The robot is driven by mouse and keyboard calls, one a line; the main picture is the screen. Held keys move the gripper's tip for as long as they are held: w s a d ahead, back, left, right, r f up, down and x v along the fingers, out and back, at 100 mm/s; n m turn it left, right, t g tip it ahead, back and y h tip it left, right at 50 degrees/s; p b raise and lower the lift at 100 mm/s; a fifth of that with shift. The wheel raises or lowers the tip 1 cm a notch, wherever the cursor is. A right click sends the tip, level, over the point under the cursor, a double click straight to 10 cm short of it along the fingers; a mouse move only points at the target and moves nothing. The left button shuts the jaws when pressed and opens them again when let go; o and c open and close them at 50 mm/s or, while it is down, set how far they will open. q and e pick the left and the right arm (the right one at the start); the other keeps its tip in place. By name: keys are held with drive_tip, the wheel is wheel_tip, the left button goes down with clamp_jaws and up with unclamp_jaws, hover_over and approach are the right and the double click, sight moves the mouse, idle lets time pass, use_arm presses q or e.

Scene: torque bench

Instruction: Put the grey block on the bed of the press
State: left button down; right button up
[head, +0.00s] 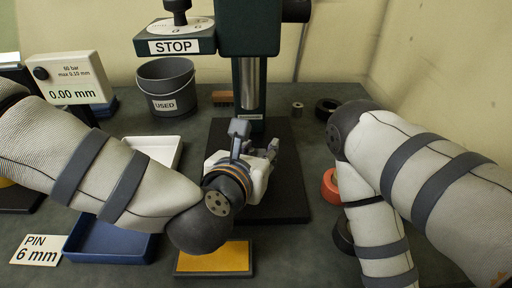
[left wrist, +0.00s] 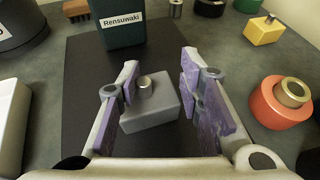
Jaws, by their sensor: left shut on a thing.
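In the head view my left gripper (head: 254,142) is over the bed (head: 288,180), in front of the press column (head: 250,85), and hides most of the block. My right gripper is out of view; only my right arm shows.
A grey USED bucket (head: 166,87) and a gauge box (head: 70,77) stand at the back left. A blue tray (head: 105,245) and a yellow-topped pad (head: 215,260) are in front. A red ring-shaped part (head: 330,187) is right of the bed. The STOP head (head: 175,44) overhangs the back.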

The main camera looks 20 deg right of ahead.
use_arm(q)
drive_tip(key=shift+w, duration=0.1)
drive_tip(key=c, duration=1.1)
unclamp_jaws()
drive_tip(key=shift+r, duration=0.1)
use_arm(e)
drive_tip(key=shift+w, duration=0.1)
use_arm(q)
drive_tip(key=shift+s+a+r, duration=0.1)
drive_tip(key=shift+s+r, duration=0.05)
drive_tip(key=shift+s, duration=0.05)
drive_tip(key=p+v, duration=0.1)
drive_tip(key=v, duration=1)
drive_tip(key=shift+s+p, duration=0.2)
drive_tip(key=shift+p, duration=0.1)
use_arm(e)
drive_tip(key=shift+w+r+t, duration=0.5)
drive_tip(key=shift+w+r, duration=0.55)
use_arm(q)
drive_tip(key=shift+a, duration=0.15)
